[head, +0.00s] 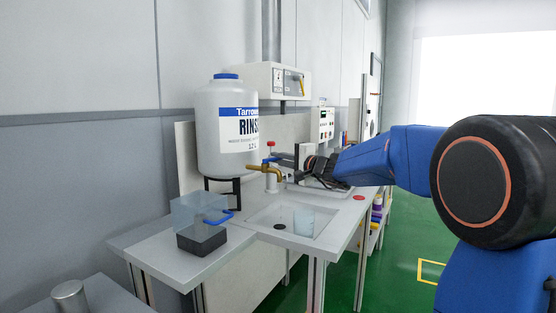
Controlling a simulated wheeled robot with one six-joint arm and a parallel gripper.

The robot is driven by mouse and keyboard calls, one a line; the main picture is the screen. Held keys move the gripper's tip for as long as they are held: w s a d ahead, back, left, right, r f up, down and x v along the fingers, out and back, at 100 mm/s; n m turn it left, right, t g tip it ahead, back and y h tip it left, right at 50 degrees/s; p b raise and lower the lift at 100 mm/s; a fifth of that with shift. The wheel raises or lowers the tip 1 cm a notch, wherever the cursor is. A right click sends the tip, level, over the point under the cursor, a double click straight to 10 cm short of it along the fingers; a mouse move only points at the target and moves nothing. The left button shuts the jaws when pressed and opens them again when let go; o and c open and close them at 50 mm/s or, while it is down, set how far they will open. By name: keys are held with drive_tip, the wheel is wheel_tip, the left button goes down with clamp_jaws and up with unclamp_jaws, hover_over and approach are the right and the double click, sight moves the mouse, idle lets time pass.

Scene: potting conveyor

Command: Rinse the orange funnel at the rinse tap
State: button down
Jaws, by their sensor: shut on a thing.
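The rinse tap (271,181) stands behind the sink, with a pale post, a brass spout and a red top. A blue lever (270,160) shows at its top. My gripper (283,157) reaches in from the right, beside the tap. Its jaws are small and partly hidden here; they appear shut on the blue lever, though the contact is hard to make out. I cannot make out an orange funnel anywhere in view.
A pale blue cup (303,221) stands in the sink basin (272,217). A large rinse bottle (220,130) is left of the tap. A clear box with a blue handle (218,218) sits at the front left. A red disc (359,197) lies on the right counter.

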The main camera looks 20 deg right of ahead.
drive_tip(key=shift+f, duration=0.1)
drive_tip(key=c, duration=1.9)
unclamp_jaws()
drive_tip(key=shift+o, duration=0.2)
drive_tip(key=v, duration=1.7)
drive_tip(key=shift+s, duration=0.2)
drive_tip(key=shift+d, duration=0.15)
